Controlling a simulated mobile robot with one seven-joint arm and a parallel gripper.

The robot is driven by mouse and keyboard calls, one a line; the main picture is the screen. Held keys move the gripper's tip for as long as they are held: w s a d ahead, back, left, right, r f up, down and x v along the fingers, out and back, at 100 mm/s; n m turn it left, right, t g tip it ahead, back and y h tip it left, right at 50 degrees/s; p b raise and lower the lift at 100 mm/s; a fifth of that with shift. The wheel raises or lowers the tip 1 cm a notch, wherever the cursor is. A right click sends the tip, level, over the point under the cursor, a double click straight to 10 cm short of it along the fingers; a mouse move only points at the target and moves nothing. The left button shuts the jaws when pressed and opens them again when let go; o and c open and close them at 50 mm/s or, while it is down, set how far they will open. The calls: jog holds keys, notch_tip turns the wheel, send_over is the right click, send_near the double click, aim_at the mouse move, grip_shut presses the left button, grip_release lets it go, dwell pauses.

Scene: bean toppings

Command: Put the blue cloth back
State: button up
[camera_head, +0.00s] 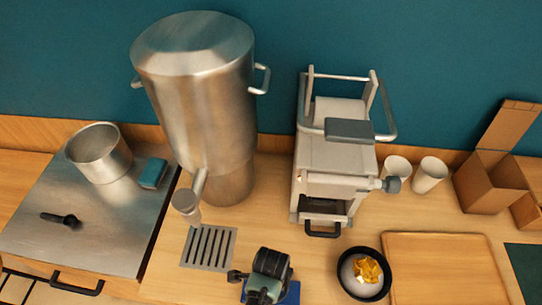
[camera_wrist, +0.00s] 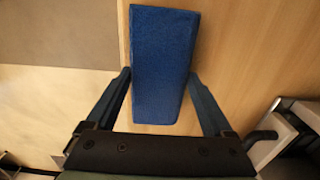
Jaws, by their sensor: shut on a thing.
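The blue cloth (camera_wrist: 163,60) is a flat, block-like blue piece in the wrist view, over or on the light wood counter. My gripper (camera_wrist: 160,80) has one finger against each long side of the cloth and is shut on it. In the head view my gripper (camera_head: 268,285) is at the front of the counter, below the drain grate. A bit of the blue cloth (camera_head: 291,294) shows beside it; the rest is hidden by my gripper. I cannot tell whether the cloth touches the counter.
A steel plate (camera_head: 100,235) at left bears a pot (camera_head: 98,153) and a teal sponge (camera_head: 152,173). A tall steel urn (camera_head: 200,90) and a grey-white machine (camera_head: 335,150) stand behind. A black bowl (camera_head: 346,290) and a wooden tray (camera_head: 440,270) are right of my gripper.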

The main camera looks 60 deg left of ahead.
jog(key=shift+f, duration=0.55)
jog(key=shift+f, duration=0.25)
jog(key=o, duration=1.1)
jog(key=shift+r, duration=0.1)
jog(key=shift+c, duration=0.2)
